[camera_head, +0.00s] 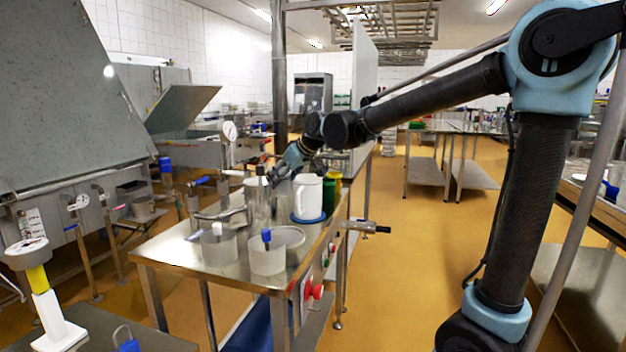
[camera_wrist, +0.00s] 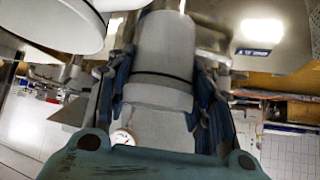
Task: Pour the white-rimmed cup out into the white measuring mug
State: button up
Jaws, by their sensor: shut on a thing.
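A large white rounded body at the upper left of the wrist view (camera_wrist: 50,22) looks like this mug. My gripper (camera_head: 277,171) is just left of and above the mug. In the wrist view its two blue-grey fingers are shut around a pale grey cup (camera_wrist: 165,48), held beside the white body and apart from it. The cup's rim and contents are hidden, and I cannot tell its tilt.
A green container (camera_head: 328,197) stands right of the mug. A pressure gauge (camera_head: 229,131) rises behind.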

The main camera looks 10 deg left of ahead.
jog(key=shift+w+d, duration=0.2)
jog(key=shift+w, duration=0.15)
jog(key=shift+d+r, duration=0.1)
jog(key=shift+w+d+r+m+g+y, duration=0.15)
jog(key=shift+w+r+g, duration=0.05)
jog(key=shift+r, duration=0.35)
jog(key=shift+w+d+r+m+g+y, duration=0.2)
jog(key=shift+r, duration=0.4)
jog(key=shift+w+d+r+m+g+y, duration=0.15)
jog(key=shift+w+r+g, duration=0.05)
jog(key=shift+r, duration=0.35)
jog(key=shift+w+d+r+m+g+y+p, duration=0.15)
jog(key=shift+w+d+r+m+g+y, duration=0.2)
jog(key=shift+w+g+y, duration=0.2)
jog(key=shift+w+d+r+m+g+y+p, duration=0.2)
jog(key=shift+w+d+m+g+y, duration=0.25)
jog(key=shift+w, duration=0.15)
jog(key=shift+w+d+r+m+g+y+p, duration=0.1)
jog(key=shift+w+d+r+m+g+y, duration=0.25)
jog(key=shift+w+g, duration=0.2)
jog(key=shift+w+d+f+m+g+y, duration=0.25)
jog(key=shift+f+m+g+y, duration=0.2)
jog(key=shift+y, duration=0.3)
jog(key=shift+r+m+g+y+p, duration=0.25)
jog(key=shift+m+g+y+p, duration=0.15)
jog(key=shift+p, duration=0.5)
jog(key=shift+w+f+m+g+y+p, duration=0.2)
jog(key=shift+f+m+g+y+p, duration=0.1)
jog(key=shift+f+m+y+p, duration=0.2)
